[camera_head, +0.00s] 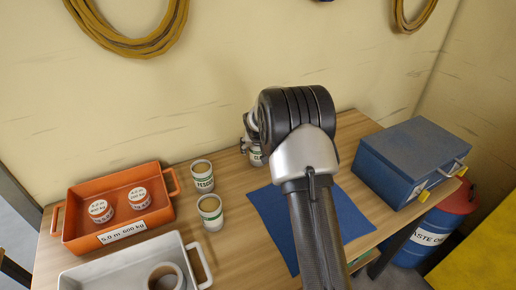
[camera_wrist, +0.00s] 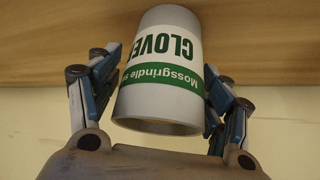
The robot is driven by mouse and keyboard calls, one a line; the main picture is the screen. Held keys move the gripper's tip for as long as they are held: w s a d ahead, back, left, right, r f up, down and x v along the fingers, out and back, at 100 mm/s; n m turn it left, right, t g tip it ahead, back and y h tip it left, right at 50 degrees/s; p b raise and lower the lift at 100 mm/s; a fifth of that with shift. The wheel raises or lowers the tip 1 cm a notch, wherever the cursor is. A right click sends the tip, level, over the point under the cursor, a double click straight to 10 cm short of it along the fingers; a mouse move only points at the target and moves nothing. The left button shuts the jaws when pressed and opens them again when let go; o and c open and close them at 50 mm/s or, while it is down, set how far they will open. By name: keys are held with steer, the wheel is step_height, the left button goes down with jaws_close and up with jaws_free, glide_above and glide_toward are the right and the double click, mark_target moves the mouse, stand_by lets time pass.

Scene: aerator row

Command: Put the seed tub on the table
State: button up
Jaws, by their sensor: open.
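A pale seed tub (camera_wrist: 160,65) with a green band and a label beginning "CLOVE" fills the middle of the wrist view, upside down in that picture. My gripper (camera_wrist: 162,75) is open, with one finger on each side of the tub; I cannot tell whether either finger touches it. The tub's base end is against the wood of the table (camera_wrist: 40,45) in the picture and it looks upright. In the head view the tub (camera_head: 256,157) is mostly hidden behind my arm, near the back of the table (camera_head: 185,235).
Two similar tubs (camera_head: 202,174) (camera_head: 210,210) stand to the left. A blue cloth (camera_head: 268,208) lies under my arm; a blue toolbox (camera_head: 405,160) stands at the right.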

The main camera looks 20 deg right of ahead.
steer(key=s+a+r+p, duration=0.1)
steer(key=s+a+r, duration=0.2)
steer(key=s+r, duration=0.3)
steer(key=s+a+r+n+p, duration=0.1)
steer(key=s+a+r, duration=0.1)
steer(key=s+r, duration=0.35)
steer(key=s+a+r+p, duration=0.1)
steer(key=s+a+r, duration=0.2)
steer(key=r, duration=0.5)
steer(key=s+a+r+n+y, duration=0.1)
steer(key=s+a, duration=0.2)
steer(key=s, duration=0.7)
steer(key=s+a+r+n+g, duration=0.1)
steer(key=s+a, duration=0.3)
steer(key=s, duration=0.6)
steer(key=s+a+r+n+y, duration=0.1)
steer(key=s+a, duration=0.3)
steer(key=s, duration=0.7)
steer(key=shift+a+n+y, duration=0.2)
steer(key=shift+n+y, duration=0.1)
steer(key=shift+n, duration=0.1)
steer(key=shift+r, duration=0.1)
